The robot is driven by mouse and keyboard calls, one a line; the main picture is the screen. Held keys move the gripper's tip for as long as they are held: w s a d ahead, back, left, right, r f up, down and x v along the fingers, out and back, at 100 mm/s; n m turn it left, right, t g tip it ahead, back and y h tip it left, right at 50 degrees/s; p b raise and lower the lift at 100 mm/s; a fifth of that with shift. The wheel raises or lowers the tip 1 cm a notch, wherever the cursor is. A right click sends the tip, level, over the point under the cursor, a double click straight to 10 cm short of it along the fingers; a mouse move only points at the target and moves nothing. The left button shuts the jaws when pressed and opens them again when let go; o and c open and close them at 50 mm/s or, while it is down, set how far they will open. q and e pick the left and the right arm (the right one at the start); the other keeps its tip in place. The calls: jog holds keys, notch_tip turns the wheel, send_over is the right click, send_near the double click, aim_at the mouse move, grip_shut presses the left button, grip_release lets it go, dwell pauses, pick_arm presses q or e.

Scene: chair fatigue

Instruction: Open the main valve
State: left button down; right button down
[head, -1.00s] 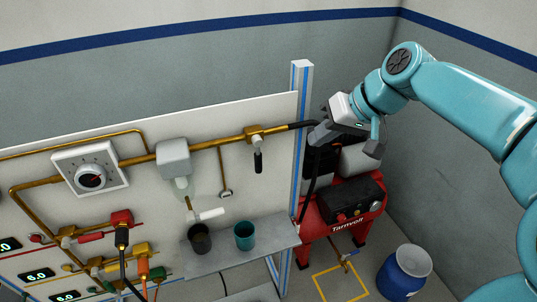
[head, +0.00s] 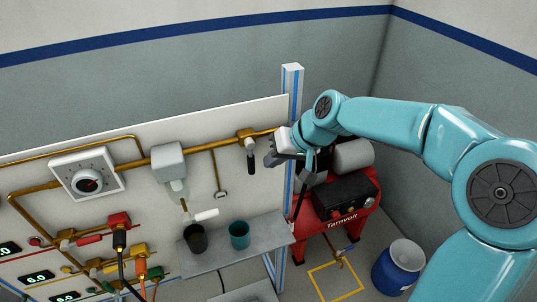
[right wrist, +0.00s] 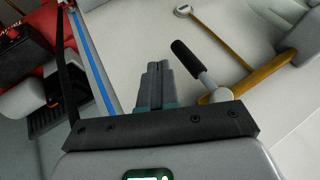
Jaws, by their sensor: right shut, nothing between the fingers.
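The main valve (head: 246,134) is a brass fitting on the pipe at the right end of the white panel. Its lever with a black grip (head: 250,162) hangs down, across the line of the pipe. In the right wrist view the black grip (right wrist: 188,57) points up and left from its pale stem. My right gripper (head: 270,158) is shut and empty, just right of the grip. In the right wrist view its closed fingertips (right wrist: 157,68) are left of the grip, with a visible gap. My left gripper is not in view.
A blue-striped post (head: 290,110) stands at the panel's right edge, close to my right arm. A red compressor (head: 342,205) and blue barrel (head: 398,268) stand on the floor to the right. Two cups, one dark (head: 195,238) and one teal (head: 239,235), sit on the shelf (head: 265,239).

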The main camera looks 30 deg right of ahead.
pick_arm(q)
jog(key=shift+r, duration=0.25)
pick_arm(e)
jog(key=shift+w+a, duration=0.35)
jog(key=shift+a, duration=0.3)
jog(key=shift+s, duration=0.1)
